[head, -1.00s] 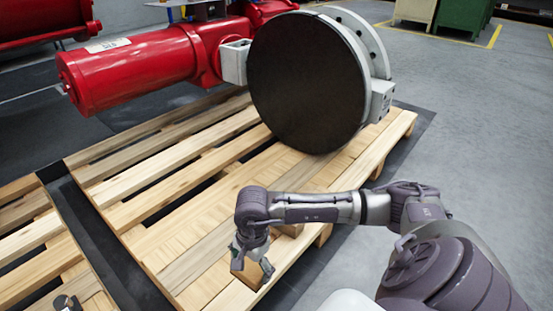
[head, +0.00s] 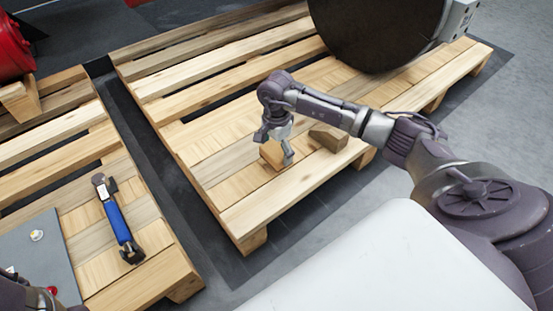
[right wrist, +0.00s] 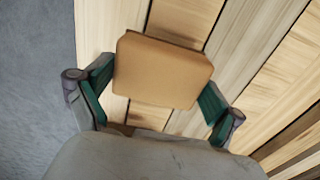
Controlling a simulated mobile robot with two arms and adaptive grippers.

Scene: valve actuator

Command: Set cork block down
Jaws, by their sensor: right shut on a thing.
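My right gripper (head: 274,148) is shut on the cork block (head: 271,154), a small tan block, low over the front part of the right wooden pallet (head: 245,218). In the right wrist view the cork block (right wrist: 163,70) sits between the two green-padded fingers, its broad face toward the camera. Slats show beyond it. I cannot tell whether its underside touches the pallet. My left gripper does not show; only a bit of purple arm is at the lower left corner.
A second brownish block (head: 328,139) lies on the pallet just right of the gripper. A large dark disc (head: 380,32) stands behind it. A blue-handled tool (head: 118,220) and a grey plate (head: 42,250) lie on the left pallet. Slats left of the gripper are bare.

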